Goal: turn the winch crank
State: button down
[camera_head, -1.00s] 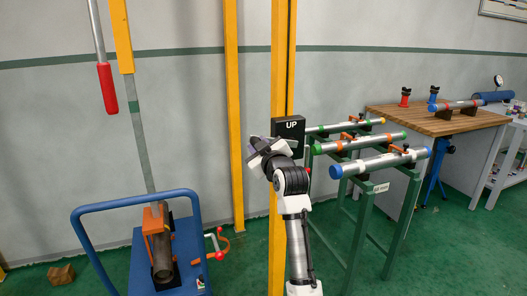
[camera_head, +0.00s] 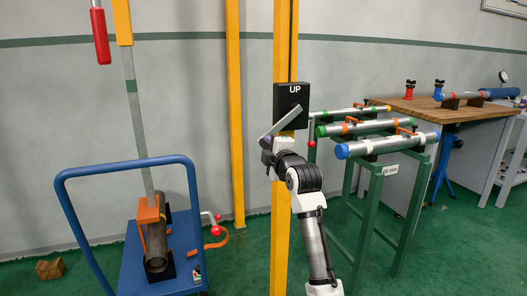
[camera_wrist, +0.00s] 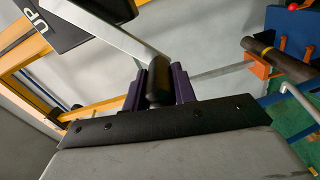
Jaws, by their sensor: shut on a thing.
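The winch is a black box marked "UP" (camera_head: 290,101) on a yellow post in the head view. Its flat grey crank arm (camera_head: 281,122) slants down and left from the box. In the wrist view the crank arm (camera_wrist: 128,36) runs down to a dark, round handle (camera_wrist: 158,84). My gripper (camera_head: 266,143) is at the lower end of the crank arm. In the wrist view its purple fingers (camera_wrist: 159,88) stand on either side of the handle and are shut on it. The far side of the handle is hidden.
A green rack (camera_head: 385,170) holding pipes with coloured ends stands close right of the post. A blue cart (camera_head: 125,163) with a pipe vise (camera_head: 150,230) stands left. A wooden workbench (camera_head: 430,115) is at the right. Green floor shows between cart and post.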

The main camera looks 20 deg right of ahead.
jog(key=shift+d+f+n+b, duration=0.25)
jog(key=shift+f, duration=0.3)
jog(key=shift+d+f+n+b, duration=0.2)
jog(key=shift+d+f+n, duration=0.05)
jog(key=shift+f, duration=0.25)
jog(key=shift+d+f+b, duration=0.4)
jog(key=shift+d+b, duration=0.05)
jog(key=shift+d, duration=0.3)
jog(key=c, duration=1.1)
grip_release()
jog(key=shift+d, duration=0.15)
jog(key=shift+r, duration=0.15)
jog(key=s, duration=1.3)
jog(key=shift+s, duration=0.4)
